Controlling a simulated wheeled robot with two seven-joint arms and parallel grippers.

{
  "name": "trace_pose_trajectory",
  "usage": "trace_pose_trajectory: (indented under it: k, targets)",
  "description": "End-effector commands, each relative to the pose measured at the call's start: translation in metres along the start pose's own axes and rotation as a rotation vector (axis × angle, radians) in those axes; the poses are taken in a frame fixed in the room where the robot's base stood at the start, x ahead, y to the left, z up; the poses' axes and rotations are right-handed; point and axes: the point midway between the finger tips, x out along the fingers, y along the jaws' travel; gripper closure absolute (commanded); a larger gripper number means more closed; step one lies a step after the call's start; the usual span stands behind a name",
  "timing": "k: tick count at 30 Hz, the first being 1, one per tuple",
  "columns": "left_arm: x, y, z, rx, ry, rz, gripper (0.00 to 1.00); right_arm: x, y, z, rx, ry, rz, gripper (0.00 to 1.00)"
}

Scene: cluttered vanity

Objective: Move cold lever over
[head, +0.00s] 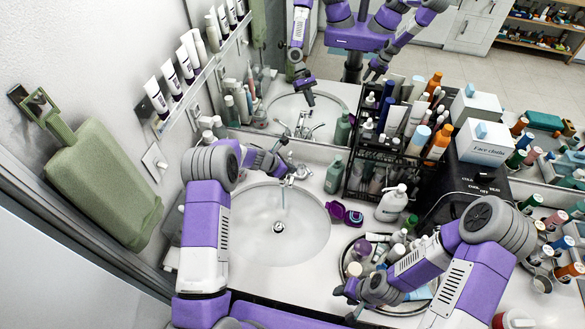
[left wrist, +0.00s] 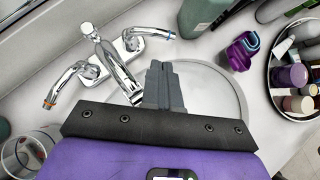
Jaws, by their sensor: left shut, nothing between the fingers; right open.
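The chrome faucet (left wrist: 112,62) stands at the back of the basin with a lever on each side of its spout. The cold lever (left wrist: 150,32), with a blue ring near its tip, points right in the left wrist view. The other lever (left wrist: 66,84) has an orange ring and points down-left. My left gripper (left wrist: 160,68) is shut and empty, beside the spout and below the cold lever in that view; I see no contact with the lever. In the head view my left gripper (head: 284,163) overlaps part of the faucet. My right gripper (head: 345,300) is open near the round tray.
The white basin (head: 310,235) is clear. A purple item (head: 346,214) and a white pump bottle (head: 392,204) stand right of it. A green bottle (head: 334,174) stands close to the faucet's right. A black rack (head: 372,178) and a round tray (left wrist: 271,75) are crowded with bottles.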

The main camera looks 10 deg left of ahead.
Motion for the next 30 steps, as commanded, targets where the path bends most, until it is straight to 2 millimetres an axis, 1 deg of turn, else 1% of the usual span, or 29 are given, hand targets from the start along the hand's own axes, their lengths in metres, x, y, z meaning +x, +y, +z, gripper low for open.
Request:
trace_pose_trajectory:
  k: [1,6,9,12,17,26,28,30]
  targets:
    - [0.013,-0.001,-0.002,0.003,0.001,-0.002,1.0,0.005,0.002,0.0,0.0,0.0,0.0,0.55]
    - [0.046,-0.002,-0.003,0.006,0.002,-0.002,1.0,0.02,0.008,-0.001,0.0,0.0,0.0,0.55]
    - [0.061,-0.001,-0.003,0.006,0.002,-0.001,1.0,0.027,0.01,-0.001,0.0,0.0,0.0,0.55]
    - [0.072,-0.001,-0.003,0.005,0.002,-0.001,1.0,0.032,0.012,-0.002,0.0,0.0,0.0,0.55]
    - [0.079,-0.001,-0.001,0.004,0.002,0.0,1.0,0.034,0.013,-0.002,0.0,0.001,0.0,0.55]
    - [0.079,-0.001,-0.001,0.004,0.002,0.0,1.0,0.034,0.013,-0.002,0.0,0.001,0.0,0.55]
    - [0.08,-0.003,0.001,0.003,0.002,0.001,1.0,0.034,0.013,-0.002,0.0,0.001,0.0,0.55]
    - [0.087,-0.009,0.008,-0.003,0.003,0.006,1.0,0.035,0.013,-0.002,0.0,0.001,0.0,0.55]
